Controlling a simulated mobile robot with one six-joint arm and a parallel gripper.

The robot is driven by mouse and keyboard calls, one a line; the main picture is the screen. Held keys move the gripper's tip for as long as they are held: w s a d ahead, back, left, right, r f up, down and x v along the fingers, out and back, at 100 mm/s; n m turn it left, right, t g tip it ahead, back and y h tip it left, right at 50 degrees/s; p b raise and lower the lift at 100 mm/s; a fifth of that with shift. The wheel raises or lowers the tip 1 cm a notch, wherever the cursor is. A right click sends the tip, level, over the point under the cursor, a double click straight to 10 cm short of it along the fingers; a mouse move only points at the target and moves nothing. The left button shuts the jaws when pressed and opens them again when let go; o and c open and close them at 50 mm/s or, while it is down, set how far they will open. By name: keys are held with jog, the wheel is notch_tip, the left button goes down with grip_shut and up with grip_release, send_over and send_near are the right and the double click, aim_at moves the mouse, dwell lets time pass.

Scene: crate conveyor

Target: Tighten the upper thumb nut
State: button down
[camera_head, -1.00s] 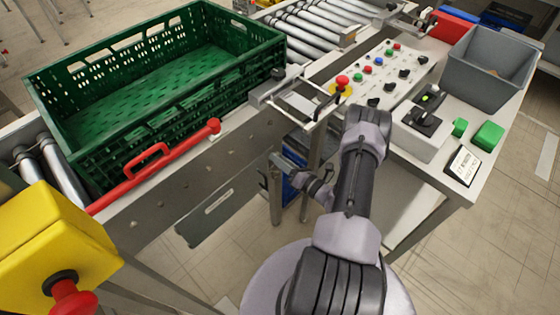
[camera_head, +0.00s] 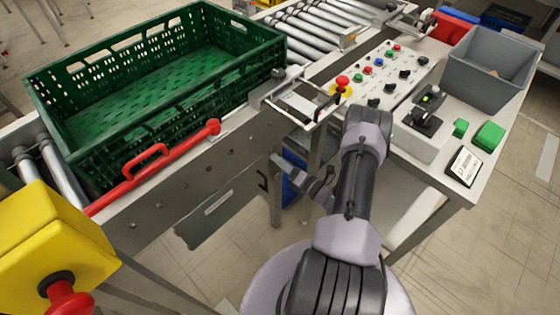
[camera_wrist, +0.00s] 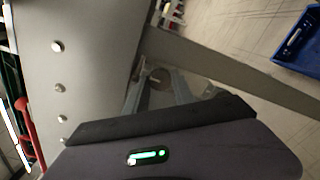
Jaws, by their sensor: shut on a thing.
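My gripper (camera_wrist: 160,82) shows in the wrist view with its two grey fingers close to the metal conveyor frame. It is shut on a small part between the fingertips, which looks like a thumb nut but is mostly hidden and blurred. In the head view my gripper (camera_head: 279,161) is at the side of the conveyor, below the rail and left of my forearm. I cannot make out a second thumb nut in either view. The conveyor side plate (camera_wrist: 85,60) carries several round bolt heads in the wrist view.
A green crate (camera_head: 200,105) sits on the rollers. A red handle bar (camera_head: 150,165) runs along the conveyor side. The control panel (camera_head: 375,75) and a grey bin (camera_head: 490,70) stand at right. A yellow box with a red button (camera_head: 50,245) is at lower left.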

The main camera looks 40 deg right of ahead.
jog(key=c, duration=1.1)
grip_release()
jog(key=shift+o, duration=0.2)
jog(key=s+d+p, duration=0.1)
jog(key=s+p, duration=0.3)
jog(key=s, duration=1.3)
jog(key=shift+s+d, duration=0.15)
jog(key=shift+s, duration=0.1)
jog(key=shift+f, duration=0.1)
